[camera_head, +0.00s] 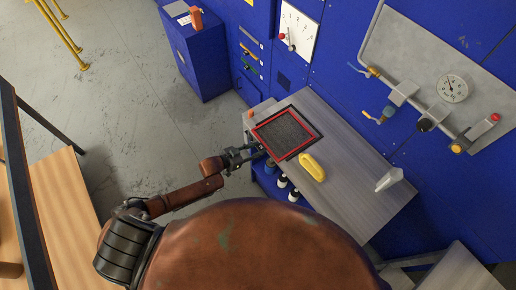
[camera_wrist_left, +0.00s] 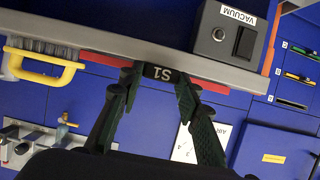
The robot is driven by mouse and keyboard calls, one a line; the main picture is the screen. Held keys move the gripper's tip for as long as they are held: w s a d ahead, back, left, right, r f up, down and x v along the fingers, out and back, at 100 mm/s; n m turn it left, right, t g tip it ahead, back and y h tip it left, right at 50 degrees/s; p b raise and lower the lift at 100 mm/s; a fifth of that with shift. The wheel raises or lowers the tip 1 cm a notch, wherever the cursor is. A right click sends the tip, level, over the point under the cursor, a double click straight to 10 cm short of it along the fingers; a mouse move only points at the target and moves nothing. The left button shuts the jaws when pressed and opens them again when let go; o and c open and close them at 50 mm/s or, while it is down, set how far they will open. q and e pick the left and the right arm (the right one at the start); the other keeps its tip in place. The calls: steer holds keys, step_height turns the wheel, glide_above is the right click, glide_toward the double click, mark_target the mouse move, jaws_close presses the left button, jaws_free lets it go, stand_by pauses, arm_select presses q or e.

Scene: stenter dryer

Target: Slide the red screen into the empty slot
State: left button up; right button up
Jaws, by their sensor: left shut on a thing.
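The red-framed screen (camera_head: 285,133) with dark mesh lies on the grey worktable, seemingly over a black frame that shows around its far side. My left gripper (camera_head: 254,153) is at its near left edge. In the left wrist view the fingertips of my left gripper (camera_wrist_left: 160,82) close on the dark tab marked S1 (camera_wrist_left: 160,73), with the red screen edge (camera_wrist_left: 208,75) running to both sides. Slots with coloured handles (camera_head: 249,57) are in the blue cabinet behind the table. In the wrist view, one dark slot (camera_wrist_left: 291,103) shows no handle. My right gripper is out of view.
A yellow-handled brush (camera_head: 312,167) lies beside the screen, and a pale wedge-shaped object (camera_head: 389,179) is farther right on the worktable (camera_head: 345,155). A grey VACUUM switch box (camera_wrist_left: 231,35) shows in the wrist view. Bottles (camera_head: 288,187) stand below the table's front edge. A blue cabinet (camera_head: 200,58) stands at the back left.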

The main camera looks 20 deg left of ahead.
arm_select(q)
steer(key=shift+s+a+p, duration=0.55)
steer(key=shift+s+a, duration=0.55)
steer(key=shift+s, duration=0.35)
steer(key=o, duration=1.4)
steer(key=v, duration=1.2)
steer(key=shift+r, duration=0.1)
